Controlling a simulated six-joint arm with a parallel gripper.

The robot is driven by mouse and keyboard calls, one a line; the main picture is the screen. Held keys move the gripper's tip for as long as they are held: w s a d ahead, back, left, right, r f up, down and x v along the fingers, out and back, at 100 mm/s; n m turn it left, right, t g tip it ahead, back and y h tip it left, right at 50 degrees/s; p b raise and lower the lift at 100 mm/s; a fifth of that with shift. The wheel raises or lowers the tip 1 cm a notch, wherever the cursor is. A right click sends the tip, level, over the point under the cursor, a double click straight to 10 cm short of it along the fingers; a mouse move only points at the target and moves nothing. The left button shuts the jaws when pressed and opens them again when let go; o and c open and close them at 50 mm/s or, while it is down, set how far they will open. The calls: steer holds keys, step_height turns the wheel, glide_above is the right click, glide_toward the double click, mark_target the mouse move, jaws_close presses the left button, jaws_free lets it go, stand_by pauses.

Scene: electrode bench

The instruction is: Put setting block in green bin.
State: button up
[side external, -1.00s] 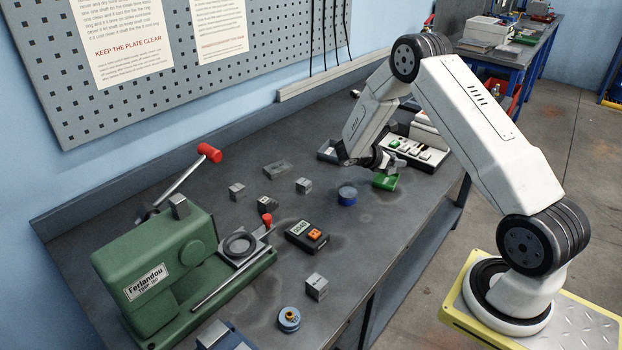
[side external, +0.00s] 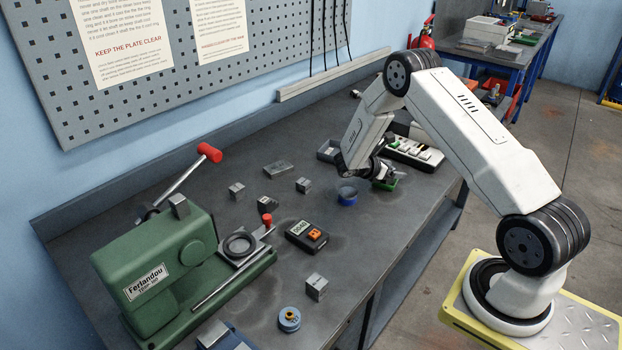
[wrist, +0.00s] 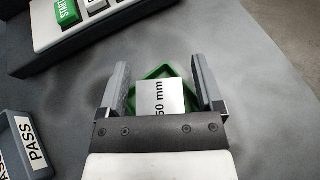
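The setting block (wrist: 160,96), a light metal block marked "50 mm", shows in the wrist view between my fingers, within the outline of the green bin (wrist: 152,72). My gripper (wrist: 161,66) is open, with a finger on each side of the block and a clear gap at the right finger. The block's lower part is hidden, so I cannot tell whether it rests on the bin floor. In the side external view my gripper (side external: 382,173) is low over the green bin (side external: 390,186), which it partly covers.
A button panel (side external: 414,153) stands behind the bin. A grey PASS tray (wrist: 22,145) is at left in the wrist view. Several metal blocks, a meter (side external: 307,236) and a green press (side external: 160,255) are farther left.

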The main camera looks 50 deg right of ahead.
steer(key=shift+r, duration=0.1)
stand_by(0.3)
steer(key=shift+w+a+r, duration=0.1)
steer(key=shift+a, duration=0.05)
steer(key=v, duration=1.1)
steer(key=shift+w+a+r, duration=0.1)
steer(key=shift+w+a, duration=0.05)
steer(key=shift+a, duration=0.15)
steer(key=s+a+r+m+t+y, duration=0.3)
steer(key=s+a+m+y, duration=0.3)
steer(key=a, duration=0.5)
steer(key=s+a+r+m+t+y, duration=0.3)
steer(key=s+a+m+y, duration=0.3)
steer(key=a, duration=0.6)
steer(key=shift+s+a+m+t, duration=0.15)
steer(key=shift+s+m+t, duration=0.5)
steer(key=shift+m+t, duration=0.15)
